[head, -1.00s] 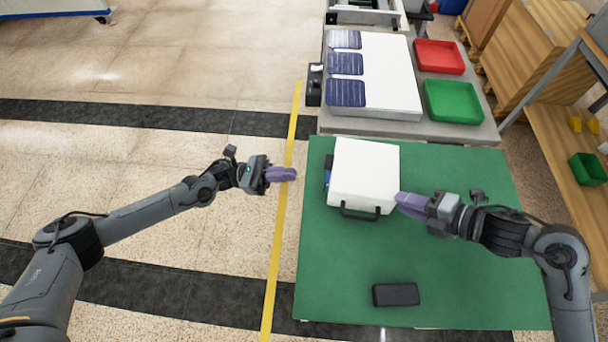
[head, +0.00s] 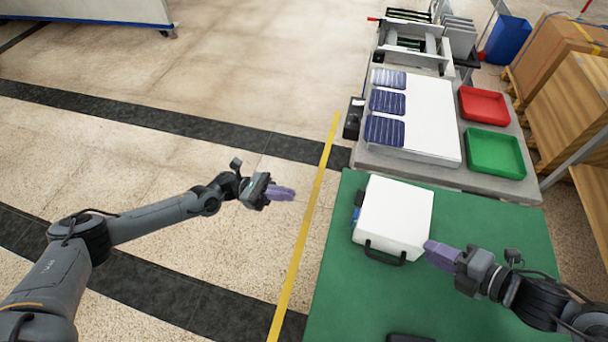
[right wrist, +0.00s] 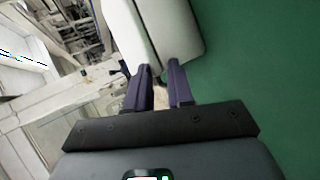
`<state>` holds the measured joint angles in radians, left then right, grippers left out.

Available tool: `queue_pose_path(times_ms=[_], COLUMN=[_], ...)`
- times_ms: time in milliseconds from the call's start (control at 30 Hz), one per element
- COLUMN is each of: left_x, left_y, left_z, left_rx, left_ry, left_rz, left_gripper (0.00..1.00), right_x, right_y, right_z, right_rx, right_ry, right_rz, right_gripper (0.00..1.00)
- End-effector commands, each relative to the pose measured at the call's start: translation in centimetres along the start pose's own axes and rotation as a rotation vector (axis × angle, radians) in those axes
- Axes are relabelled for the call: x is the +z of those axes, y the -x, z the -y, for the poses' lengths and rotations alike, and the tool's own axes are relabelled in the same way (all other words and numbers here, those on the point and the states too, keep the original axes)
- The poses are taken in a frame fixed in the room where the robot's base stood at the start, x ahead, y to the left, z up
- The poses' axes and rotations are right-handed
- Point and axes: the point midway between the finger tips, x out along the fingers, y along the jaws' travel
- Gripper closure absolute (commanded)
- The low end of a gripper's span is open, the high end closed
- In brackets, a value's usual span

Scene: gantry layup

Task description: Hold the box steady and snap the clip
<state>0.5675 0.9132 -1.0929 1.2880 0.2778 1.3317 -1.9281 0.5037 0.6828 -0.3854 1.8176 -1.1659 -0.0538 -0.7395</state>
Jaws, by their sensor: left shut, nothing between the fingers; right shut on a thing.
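The white box (head: 393,215) lies on the green mat, with a black handle (head: 385,254) on its near side. A small blue part (head: 356,213), possibly the clip, and a dark part show at its left edge. My right gripper (head: 432,249) is shut on the box's near right corner. In the right wrist view, the fingers (right wrist: 160,85) sit at the edge of the box (right wrist: 155,30), close to the seam between its two halves. My left gripper (head: 282,193) is shut and empty, over the floor left of the mat, apart from the box.
The green mat (head: 345,290) has free room in front of the box. A dark object (head: 410,338) is cut off at the bottom edge. Behind stand a white panel with blue cells (head: 430,120), a red tray (head: 484,105) and a green tray (head: 496,153).

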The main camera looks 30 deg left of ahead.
Motion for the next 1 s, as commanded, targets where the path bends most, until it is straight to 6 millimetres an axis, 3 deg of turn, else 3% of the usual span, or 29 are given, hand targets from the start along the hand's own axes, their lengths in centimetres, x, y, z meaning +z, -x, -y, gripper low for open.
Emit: queue_pose_path(times_ms=[33, 200, 767, 1000], left_x=[-0.2, -0.1, 0.0, 0.0], left_y=[0.0, 0.0, 0.0, 0.0], left_z=[0.0, 0.0, 0.0, 0.0], left_rx=[0.0, 0.0, 0.0, 0.0], left_ry=[0.0, 0.0, 0.0, 0.0], left_rz=[0.0, 0.0, 0.0, 0.0], left_gripper=[1.0, 1.0, 1.0, 1.0], right_x=[-0.3, -0.4, -0.2, -0.1], right_y=[-0.5, -0.5, -0.2, 1.9], right_z=[1.5, 1.4, 0.7, 0.7], right_rx=[-0.03, -0.028, -0.015, -0.016], right_ry=[-0.016, -0.014, -0.007, -0.006], right_rz=[-0.009, -0.009, -0.005, -0.002], right_gripper=[0.75, 0.49, 0.48, 0.48])
